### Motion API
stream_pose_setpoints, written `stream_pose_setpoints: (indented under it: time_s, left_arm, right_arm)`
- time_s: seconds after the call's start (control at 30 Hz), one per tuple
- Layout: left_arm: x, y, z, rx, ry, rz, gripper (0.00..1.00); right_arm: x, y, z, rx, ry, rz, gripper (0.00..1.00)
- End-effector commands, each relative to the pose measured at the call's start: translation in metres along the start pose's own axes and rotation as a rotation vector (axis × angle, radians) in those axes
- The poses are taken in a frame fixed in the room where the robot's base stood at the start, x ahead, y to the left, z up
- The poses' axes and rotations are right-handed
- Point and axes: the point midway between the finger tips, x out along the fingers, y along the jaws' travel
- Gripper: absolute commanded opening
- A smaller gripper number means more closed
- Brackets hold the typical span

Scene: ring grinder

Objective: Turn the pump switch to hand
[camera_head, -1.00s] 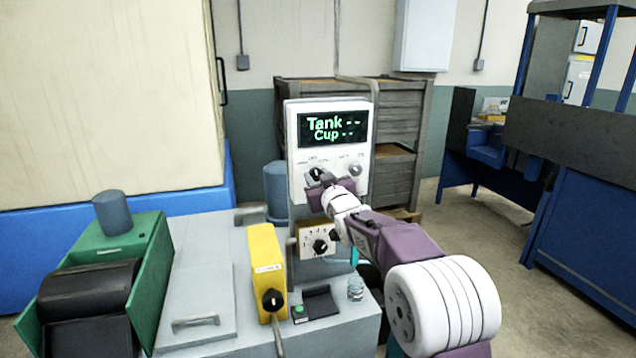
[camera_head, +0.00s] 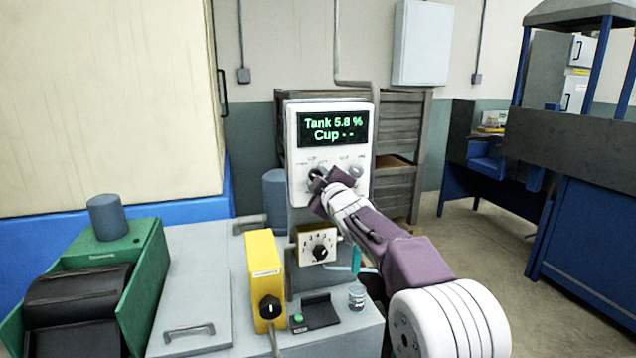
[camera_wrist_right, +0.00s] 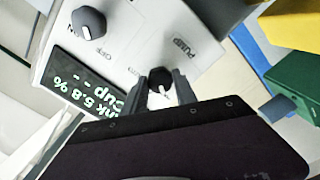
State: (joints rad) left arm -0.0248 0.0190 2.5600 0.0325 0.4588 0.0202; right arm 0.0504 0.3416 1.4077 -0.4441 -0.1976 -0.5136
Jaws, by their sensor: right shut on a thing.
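The white control panel (camera_head: 294,150) stands upright with a dark display (camera_head: 333,128) reading "Tank 5.8 %" and "Cup - -". Its left knob, the pump switch (camera_head: 317,175), is partly covered by my right gripper (camera_head: 318,183). In the right wrist view the dark pump switch (camera_wrist_right: 159,78) sits between both fingers of my right gripper (camera_wrist_right: 161,90), beside the printed word "PUMP". The fingers are shut on it. The label at its pointer is too small to read surely. My left gripper is not in view.
A second knob (camera_head: 356,172) is on the panel's right. Below are a dial box (camera_head: 318,244), a yellow switch box (camera_head: 264,275) and a small clear jar (camera_head: 357,296). A green machine (camera_head: 140,262) stands at left. The grey lid (camera_head: 190,285) is bare.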

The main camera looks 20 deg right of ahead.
Motion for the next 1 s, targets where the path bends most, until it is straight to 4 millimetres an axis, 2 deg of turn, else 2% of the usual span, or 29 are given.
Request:
stream_pose_setpoints:
  time_s: [0.67, 0.7, 0.77, 1.0]
  left_arm:
    - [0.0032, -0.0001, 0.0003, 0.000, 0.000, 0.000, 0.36]
    - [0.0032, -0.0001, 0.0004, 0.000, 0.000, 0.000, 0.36]
    - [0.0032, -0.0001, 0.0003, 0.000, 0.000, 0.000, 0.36]
    - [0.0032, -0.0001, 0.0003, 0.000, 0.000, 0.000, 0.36]
  right_arm:
    - [0.0001, -0.0008, 0.0002, -0.060, -0.001, -0.002, 0.00]
    - [0.0001, -0.0008, 0.0002, -0.060, -0.001, -0.002, 0.39]
    - [0.0001, -0.0008, 0.0002, -0.060, -0.001, -0.002, 0.56]
    - [0.0001, -0.0004, 0.0001, -0.058, 0.000, -0.001, 0.56]
